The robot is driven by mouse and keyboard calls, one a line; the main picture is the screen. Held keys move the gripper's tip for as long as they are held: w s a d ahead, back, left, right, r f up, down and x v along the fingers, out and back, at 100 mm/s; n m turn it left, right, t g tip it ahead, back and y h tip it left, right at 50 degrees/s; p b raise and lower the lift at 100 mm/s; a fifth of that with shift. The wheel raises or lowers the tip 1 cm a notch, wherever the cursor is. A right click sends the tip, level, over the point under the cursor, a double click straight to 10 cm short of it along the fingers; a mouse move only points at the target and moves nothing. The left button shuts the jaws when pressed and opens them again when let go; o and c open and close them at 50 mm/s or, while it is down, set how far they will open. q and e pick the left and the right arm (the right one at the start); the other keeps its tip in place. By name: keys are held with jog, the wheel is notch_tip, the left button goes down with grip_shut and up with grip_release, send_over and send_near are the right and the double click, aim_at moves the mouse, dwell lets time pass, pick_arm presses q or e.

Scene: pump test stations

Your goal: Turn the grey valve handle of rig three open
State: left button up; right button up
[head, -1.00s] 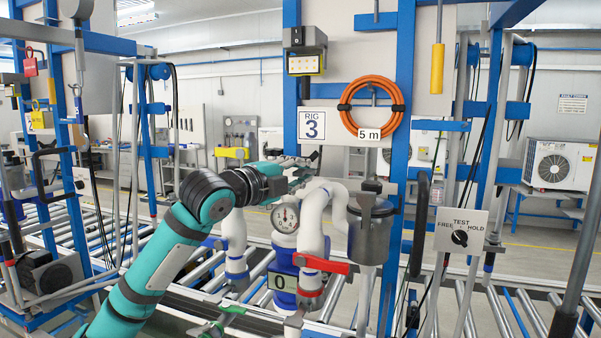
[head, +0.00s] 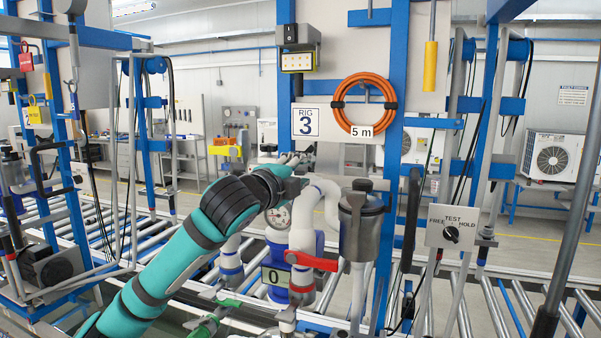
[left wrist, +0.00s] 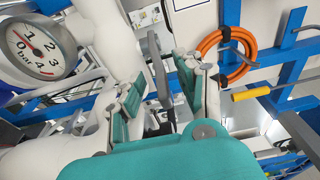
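The rig three sign (head: 308,122) hangs on a blue post above white pipes with a round pressure gauge (head: 278,217). My left gripper (head: 296,163) is at the top of these pipes, just below the sign. In the left wrist view its two teal-padded fingers (left wrist: 158,92) are apart. A grey lever, seemingly the grey valve handle (left wrist: 155,62), stands in the gap between them. I cannot tell whether either finger touches it. In the head view the gripper mostly hides this handle. The gauge also shows in the left wrist view (left wrist: 40,48). My right gripper is not in view.
A red handle (head: 312,261) and a green handle (head: 228,303) sit lower on the pipes. A grey canister (head: 361,225) stands just right. An orange hose coil (head: 364,77) hangs above. A test switch panel (head: 453,228) is further right.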

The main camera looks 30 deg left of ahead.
pick_arm(q)
jog(key=shift+s, duration=0.3)
jog(key=s+d, duration=0.1)
jog(key=s, duration=1)
jog(key=shift+s+d, duration=0.15)
